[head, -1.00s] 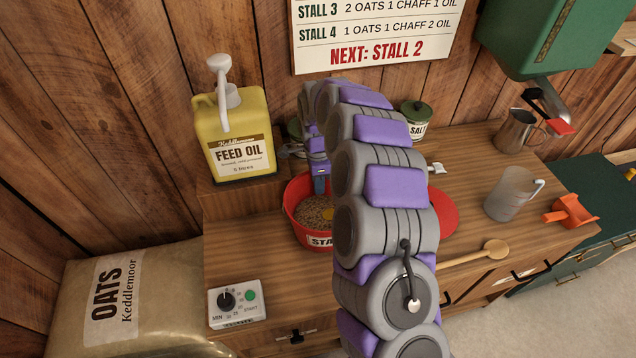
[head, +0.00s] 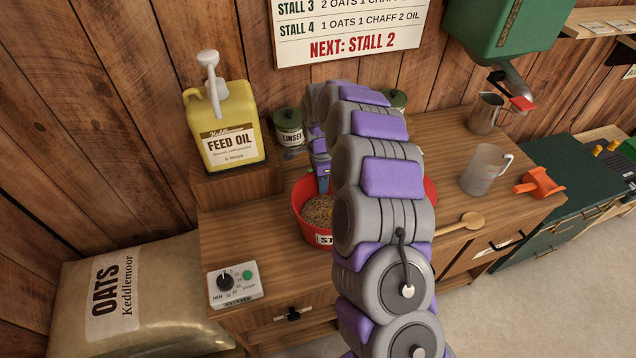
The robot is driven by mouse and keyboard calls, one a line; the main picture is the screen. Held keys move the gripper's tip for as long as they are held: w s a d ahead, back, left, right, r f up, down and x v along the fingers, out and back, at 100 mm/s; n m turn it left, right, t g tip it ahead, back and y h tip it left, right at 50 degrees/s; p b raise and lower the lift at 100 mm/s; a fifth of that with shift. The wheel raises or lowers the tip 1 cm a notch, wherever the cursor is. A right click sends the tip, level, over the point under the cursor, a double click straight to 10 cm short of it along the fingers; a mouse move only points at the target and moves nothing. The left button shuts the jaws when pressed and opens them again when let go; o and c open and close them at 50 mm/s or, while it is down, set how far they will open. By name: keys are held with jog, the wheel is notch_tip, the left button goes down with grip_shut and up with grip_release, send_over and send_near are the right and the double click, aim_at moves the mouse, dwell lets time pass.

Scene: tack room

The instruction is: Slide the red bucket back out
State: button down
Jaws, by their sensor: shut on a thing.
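The red bucket (head: 303,226) stands upright on the wooden counter in front of the feed oil jug, with brown grain inside. The label on its front is partly visible, and my arm hides its right side. My gripper (head: 323,184) reaches down at the back of the bucket and is shut on it; the fingertips and the exact hold are hard to see.
The feed oil jug (head: 230,128) sits on a raised block (head: 233,187) to the left; a linseed tin (head: 289,133) stands behind. A dial box (head: 233,286) is at the front left.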

jog(key=c, duration=1.1)
grip_release()
jog(key=shift+d, duration=0.1)
jog(key=shift+c, duration=0.2)
notch_tip(320, 180, up, 17)
jog(key=w+p, duration=0.2)
jog(key=p, duration=0.1)
jog(key=shift+a, duration=0.35)
jog(key=shift+r, duration=0.15)
